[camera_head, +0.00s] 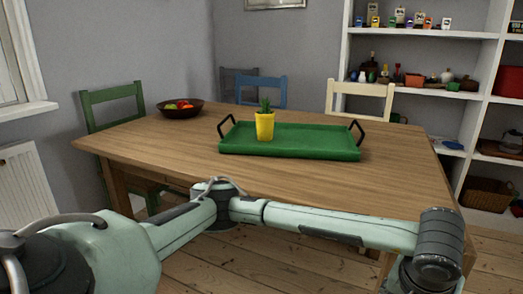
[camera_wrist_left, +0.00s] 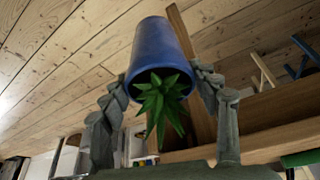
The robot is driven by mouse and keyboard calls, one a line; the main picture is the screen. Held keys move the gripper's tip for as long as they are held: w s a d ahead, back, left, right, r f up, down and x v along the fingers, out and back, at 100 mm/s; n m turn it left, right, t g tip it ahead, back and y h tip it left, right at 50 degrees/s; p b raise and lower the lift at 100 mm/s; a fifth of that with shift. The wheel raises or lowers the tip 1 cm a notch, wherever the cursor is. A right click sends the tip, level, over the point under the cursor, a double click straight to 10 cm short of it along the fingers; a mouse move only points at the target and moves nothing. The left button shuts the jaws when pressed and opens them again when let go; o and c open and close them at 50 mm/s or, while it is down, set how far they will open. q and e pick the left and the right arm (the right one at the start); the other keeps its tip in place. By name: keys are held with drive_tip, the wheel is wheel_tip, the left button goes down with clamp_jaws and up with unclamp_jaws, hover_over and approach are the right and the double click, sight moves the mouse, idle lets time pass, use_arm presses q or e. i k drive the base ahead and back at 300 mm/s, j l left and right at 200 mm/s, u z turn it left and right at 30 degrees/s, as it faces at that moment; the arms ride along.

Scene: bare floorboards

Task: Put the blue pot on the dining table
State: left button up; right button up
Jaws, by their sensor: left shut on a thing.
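The blue pot (camera_wrist_left: 162,48) with a spiky green plant (camera_wrist_left: 163,103) is in the left wrist view, between the two fingers of my left gripper (camera_wrist_left: 164,82). The fingers are shut on its sides. In the head view my left arm crosses in front of the table to the lower right; its gripper and the blue pot are out of that frame. The dining table (camera_head: 320,190) is wooden and stands ahead of me. Wooden table parts (camera_wrist_left: 270,110) also show behind the pot in the wrist view. My right gripper is in neither view.
A green tray (camera_head: 300,152) with black handles lies on the table, bearing a yellow pot (camera_head: 265,126) with a plant. A fruit bowl (camera_head: 181,108) stands at the back left. Chairs surround the table's far sides. The near tabletop is clear. White shelves (camera_head: 420,34) stand behind.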

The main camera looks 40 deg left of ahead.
sight(224, 130)
drive_tip(key=k+j, duration=0.1)
drive_tip(key=j, duration=0.25)
drive_tip(key=k+j+z, duration=0.1)
drive_tip(key=j, duration=0.3)
drive_tip(key=k+j, duration=0.1)
drive_tip(key=j, duration=0.25)
drive_tip(key=k+j+z, duration=0.1)
drive_tip(key=j, duration=0.25)
drive_tip(key=k+j, duration=0.1)
drive_tip(key=j, duration=0.25)
drive_tip(key=z, duration=0.05)
